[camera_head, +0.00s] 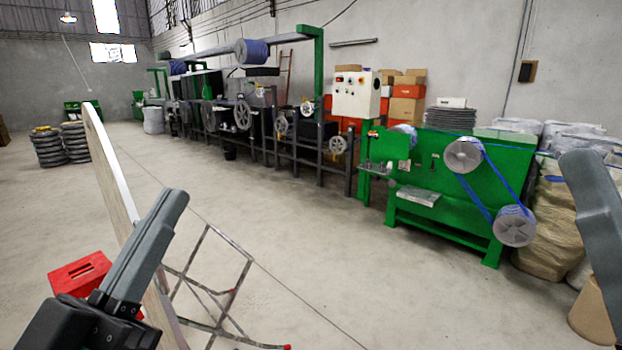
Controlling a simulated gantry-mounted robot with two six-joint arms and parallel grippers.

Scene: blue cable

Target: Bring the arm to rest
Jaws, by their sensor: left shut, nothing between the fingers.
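My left gripper (170,203) is at the lower left, pointing up and to the right. Its grey fingers are closed together with nothing between them. It is in front of a pale board seen edge-on, and I cannot tell whether they touch. A grey part of my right gripper (592,200) shows at the right edge; its fingertips' spacing cannot be made out. Blue cable (489,160) runs between an upper reel (463,155) and a lower reel (515,226) on a green machine (430,178), well beyond both grippers.
The tilted pale board (108,165) and a thin metal frame (215,290) stand close by on the left. A red stool or box (78,273) is behind the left gripper. Bulging sacks (555,230) are at the right. The concrete floor (345,255) in the middle is clear.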

